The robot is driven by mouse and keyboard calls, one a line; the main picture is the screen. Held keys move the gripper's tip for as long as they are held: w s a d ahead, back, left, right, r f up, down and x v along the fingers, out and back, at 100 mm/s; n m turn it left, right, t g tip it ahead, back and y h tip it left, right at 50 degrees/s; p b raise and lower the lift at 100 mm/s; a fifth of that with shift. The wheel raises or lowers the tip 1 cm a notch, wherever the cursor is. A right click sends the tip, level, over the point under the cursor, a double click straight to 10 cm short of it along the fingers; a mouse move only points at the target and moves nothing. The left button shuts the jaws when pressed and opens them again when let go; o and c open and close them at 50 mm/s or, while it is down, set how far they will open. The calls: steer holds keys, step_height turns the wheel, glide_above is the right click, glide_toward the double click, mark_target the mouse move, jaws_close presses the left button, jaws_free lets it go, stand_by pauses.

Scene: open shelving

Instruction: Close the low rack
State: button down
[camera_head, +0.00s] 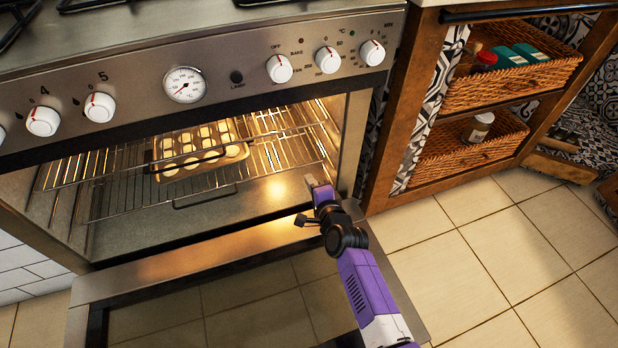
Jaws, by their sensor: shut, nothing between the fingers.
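The oven (60,235) stands open and lit, with its door (255,243) folded down in front. Inside are wire racks, one above the other. The low rack (120,206) shows beneath the upper rack (75,176), and their bars overlap in the view. How far the low rack sticks out is hard to tell. My gripper (312,184) is shut and empty at the right side of the oven opening, above the open door and near the right end of the racks. Whether it touches the low rack is unclear.
A muffin tray (200,150) sits inside on a rack. Knobs (279,68) line the panel above the opening. Wooden shelving with wicker baskets (470,145) stands at the right. The tiled floor (490,250) there is clear.

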steer(key=p+v, duration=0.4)
steer(key=v, duration=0.5)
steer(key=shift+s+p, duration=0.35)
steer(key=shift+p, duration=0.05)
steer(key=shift+d+r, duration=0.1)
